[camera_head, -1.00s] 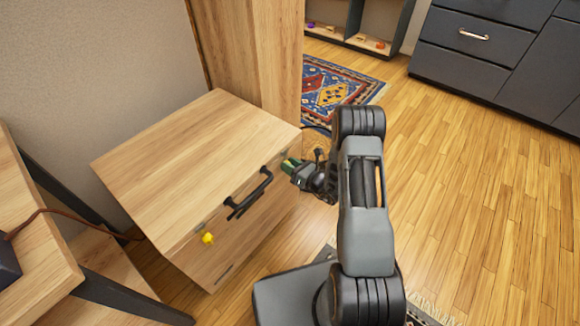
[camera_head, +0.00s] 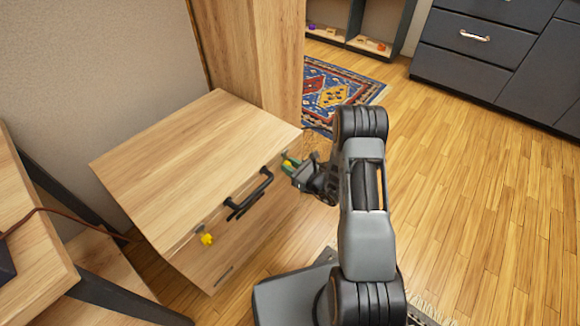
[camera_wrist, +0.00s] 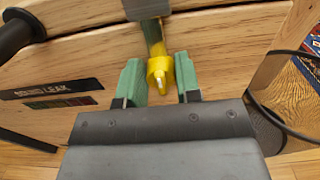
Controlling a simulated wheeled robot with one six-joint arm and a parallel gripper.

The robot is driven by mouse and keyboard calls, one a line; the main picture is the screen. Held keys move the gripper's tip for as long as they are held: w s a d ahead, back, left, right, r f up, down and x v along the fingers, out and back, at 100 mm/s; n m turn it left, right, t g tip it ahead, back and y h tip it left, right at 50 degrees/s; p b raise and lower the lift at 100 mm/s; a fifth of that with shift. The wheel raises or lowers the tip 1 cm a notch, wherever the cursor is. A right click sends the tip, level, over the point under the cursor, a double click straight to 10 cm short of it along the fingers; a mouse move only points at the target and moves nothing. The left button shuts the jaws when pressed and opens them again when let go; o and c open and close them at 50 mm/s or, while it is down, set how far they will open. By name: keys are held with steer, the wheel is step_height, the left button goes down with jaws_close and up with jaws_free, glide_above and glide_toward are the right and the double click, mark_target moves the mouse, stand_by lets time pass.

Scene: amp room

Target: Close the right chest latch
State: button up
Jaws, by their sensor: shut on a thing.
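The wooden chest (camera_head: 190,150) has its lid down, with a black handle (camera_head: 248,195) on the front. The right latch (camera_wrist: 159,70) is yellow. In the wrist view it extends from a grey metal plate (camera_wrist: 146,8) at the top, and its rounded end lies between my green fingertips. The left latch (camera_head: 207,239) is yellow and stands out from the front. Whether the right latch is fastened is unclear.
A tall wooden cabinet (camera_head: 255,60) stands behind the chest. A wooden table (camera_head: 30,235) with a dark leg is at the left. A patterned rug (camera_head: 335,90) lies behind my arm. Open floor (camera_head: 480,200) extends to the right.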

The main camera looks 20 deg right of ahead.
steer(key=o, duration=0.8)
steer(key=shift+o, duration=0.2)
steer(key=p+v, duration=0.3)
steer(key=v, duration=1.1)
steer(key=s+a+r+n+g+y+p, duration=0.15)
steer(key=a+r+n+g+p, duration=0.3)
steer(key=r, duration=0.55)
steer(key=s+a+r+n+g+p, duration=0.25)
steer(key=r+n+g+p, duration=0.3)
steer(key=r, duration=0.45)
steer(key=s+a+r+n+g+y+p, duration=0.1)
steer(key=s+a+r+n+g+p, duration=0.1)
steer(key=a+r+n+g+p, duration=0.5)
steer(key=s+d+r+n+t+h+p, duration=0.2)
steer(key=r+n+h+p, duration=0.2)
steer(key=r, duration=0.6)
steer(key=s+d+r+n+t+h+p, duration=0.1)
steer(key=s+r+n+t+h+p, duration=0.1)
steer(key=r+p, duration=0.4)
steer(key=s+d+r+n+t+h+p, duration=0.1)
steer(key=r+n+h+p, duration=0.4)
steer(key=r, duration=0.8)
steer(key=shift+s+d+r+n+t+h, duration=0.3)
steer(key=shift+s+d+t+h, duration=0.1)
steer(key=shift+s+d+h, duration=0.45)
